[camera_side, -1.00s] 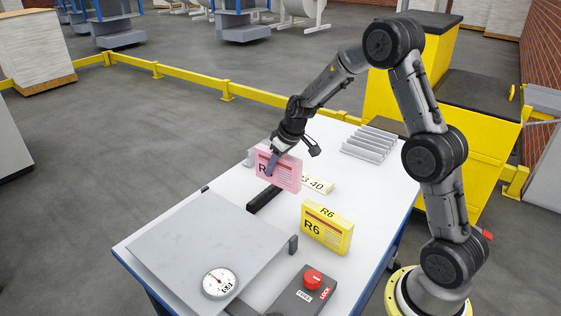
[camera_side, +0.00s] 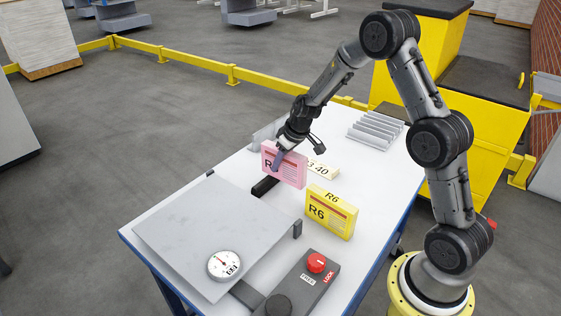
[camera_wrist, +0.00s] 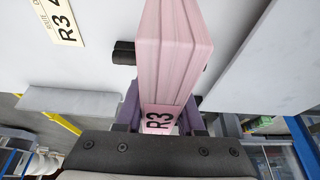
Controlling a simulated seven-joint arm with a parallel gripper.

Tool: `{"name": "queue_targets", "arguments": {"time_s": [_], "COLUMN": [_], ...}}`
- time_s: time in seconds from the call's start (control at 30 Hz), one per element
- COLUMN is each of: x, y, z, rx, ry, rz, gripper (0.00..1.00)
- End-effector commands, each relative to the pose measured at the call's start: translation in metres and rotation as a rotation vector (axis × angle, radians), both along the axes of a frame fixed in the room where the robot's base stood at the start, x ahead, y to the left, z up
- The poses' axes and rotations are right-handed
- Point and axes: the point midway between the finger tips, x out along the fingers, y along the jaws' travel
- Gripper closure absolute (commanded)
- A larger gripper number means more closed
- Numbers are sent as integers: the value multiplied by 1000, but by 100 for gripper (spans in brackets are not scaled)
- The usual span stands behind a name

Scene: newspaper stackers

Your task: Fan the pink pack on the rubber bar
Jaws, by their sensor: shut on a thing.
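The pink pack (camera_side: 292,172) stands upright over the far end of the black rubber bar (camera_side: 264,188) in the side view. My gripper (camera_side: 277,160) is shut on the pack. In the wrist view the pink pack (camera_wrist: 173,50) sits between the two purple fingers of my gripper (camera_wrist: 160,118), with "R3" on its near edge and several seams along its face. The dark rubber bar (camera_wrist: 123,53) shows partly behind it. The pack hides part of the bar, and I cannot tell whether they touch.
A yellow R6 pack (camera_side: 330,212) stands to the right on the white table. A label card (camera_side: 322,170) lies behind the pink pack. A grey plate (camera_side: 205,225), a dial (camera_side: 225,264), a red-button box (camera_side: 316,263) and a ribbed grey rack (camera_side: 377,131) are around.

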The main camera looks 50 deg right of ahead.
Motion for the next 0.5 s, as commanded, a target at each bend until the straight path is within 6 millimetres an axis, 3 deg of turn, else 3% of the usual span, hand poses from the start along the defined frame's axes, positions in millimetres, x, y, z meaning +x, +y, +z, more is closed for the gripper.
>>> {"name": "queue_targets", "arguments": {"time_s": [0.5], "x": [1], "y": [0], "z": [-4], "rx": [-1], "ry": [-3], "rz": [1], "gripper": [100]}}
